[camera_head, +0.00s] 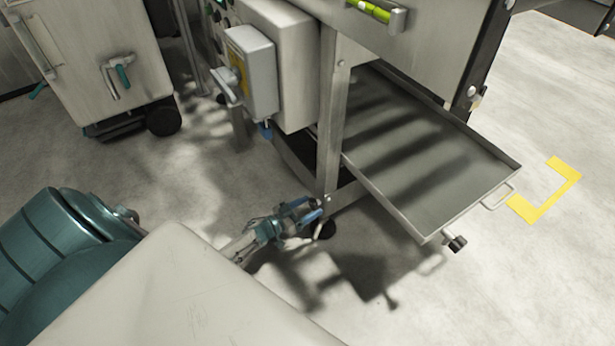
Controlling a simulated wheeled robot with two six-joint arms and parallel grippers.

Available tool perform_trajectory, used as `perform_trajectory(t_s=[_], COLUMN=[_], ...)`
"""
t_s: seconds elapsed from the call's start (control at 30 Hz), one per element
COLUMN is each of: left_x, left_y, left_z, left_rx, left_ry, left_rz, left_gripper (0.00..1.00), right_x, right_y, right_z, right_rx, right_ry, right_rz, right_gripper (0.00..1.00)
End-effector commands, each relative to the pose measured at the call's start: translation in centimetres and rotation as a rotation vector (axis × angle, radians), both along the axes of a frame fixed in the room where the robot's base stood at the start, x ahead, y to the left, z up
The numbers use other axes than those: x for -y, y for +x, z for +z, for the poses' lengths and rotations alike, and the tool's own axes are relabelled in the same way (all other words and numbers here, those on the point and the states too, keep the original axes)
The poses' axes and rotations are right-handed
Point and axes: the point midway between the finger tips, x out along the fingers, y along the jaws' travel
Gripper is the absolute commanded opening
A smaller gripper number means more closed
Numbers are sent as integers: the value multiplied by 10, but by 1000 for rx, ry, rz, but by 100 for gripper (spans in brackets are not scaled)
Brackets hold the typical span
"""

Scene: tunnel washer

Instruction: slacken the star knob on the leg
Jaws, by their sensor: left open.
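The grey metal leg (330,130) of the machine runs down to a black foot (325,231) on the floor. My left gripper (314,210) is open at the lower end of this leg, on its left side, close to the floor. Its blue-tipped fingers point right towards the leg. The star knob cannot be made out; the gripper covers part of the leg's lower end. I cannot tell whether the fingers touch anything. My right gripper is not in view.
A shallow metal tray (497,169) juts out right of the leg, with a handle (498,197) and a black-ended drain fitting (457,244). A grey box (252,72) hangs left of the leg. A wheeled cabinet (100,60) stands at the upper left. The floor in front is clear.

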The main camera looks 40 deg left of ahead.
Motion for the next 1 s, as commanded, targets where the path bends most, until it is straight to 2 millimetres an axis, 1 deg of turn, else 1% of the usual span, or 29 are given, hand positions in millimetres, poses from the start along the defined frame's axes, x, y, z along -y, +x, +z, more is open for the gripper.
perform_trajectory(t_s=[0.07, 0.17, 0.4, 0.5, 0.6, 0.77, 1.0], left_x=[-2, -7, -26, -33, -38, -41, -41], left_y=[-5, -17, -63, -79, -90, -99, -100], left_z=[0, 1, 1, 1, 0, 0, 0], left_rx=[-1, -4, -4, -3, -2, -1, -1], left_ry=[0, 0, 2, 1, 1, 0, 0], left_rz=[1, 1, 0, 0, 0, 1, 1], left_gripper=[64, 64, 64, 64, 64, 64, 64], right_x=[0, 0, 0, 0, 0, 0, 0], right_y=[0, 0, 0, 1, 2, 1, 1], right_z=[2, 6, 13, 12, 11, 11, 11], right_rx=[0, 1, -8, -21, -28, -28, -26], right_ry=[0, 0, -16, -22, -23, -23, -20], right_rz=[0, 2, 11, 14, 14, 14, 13], right_gripper=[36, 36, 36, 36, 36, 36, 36])
